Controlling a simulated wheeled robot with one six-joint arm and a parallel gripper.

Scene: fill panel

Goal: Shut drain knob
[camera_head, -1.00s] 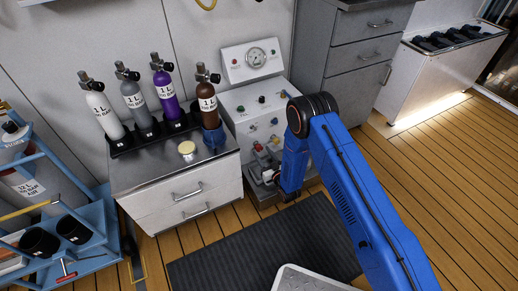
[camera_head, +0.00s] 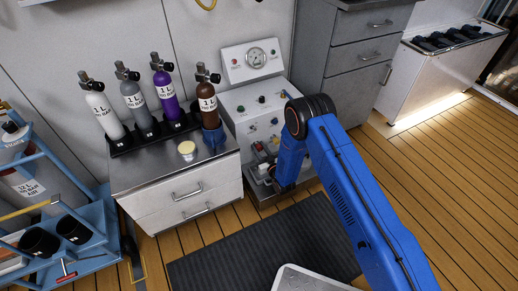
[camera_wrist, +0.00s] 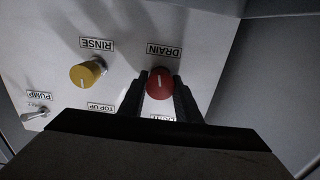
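The red drain knob (camera_wrist: 160,83) sits on a pale panel, beside a DRAIN label that appears upside down in the wrist view. A white pointer line on its face stands nearly upright in the picture. My gripper (camera_wrist: 161,88) has its two dark fingers on either side of this knob, close against it with no clear gap. The finger contact faces are partly hidden by the knob. In the head view my blue arm reaches down to the lower front of the fill panel (camera_head: 246,100), and the drain knob itself cannot be made out there.
A yellow rinse knob (camera_wrist: 88,73) is left of the drain knob, and a pump toggle switch (camera_wrist: 37,113) is farther left. A steel-topped cabinet (camera_head: 165,190) with several small cylinders stands left of the panel. Grey drawers (camera_head: 350,60) stand on its right.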

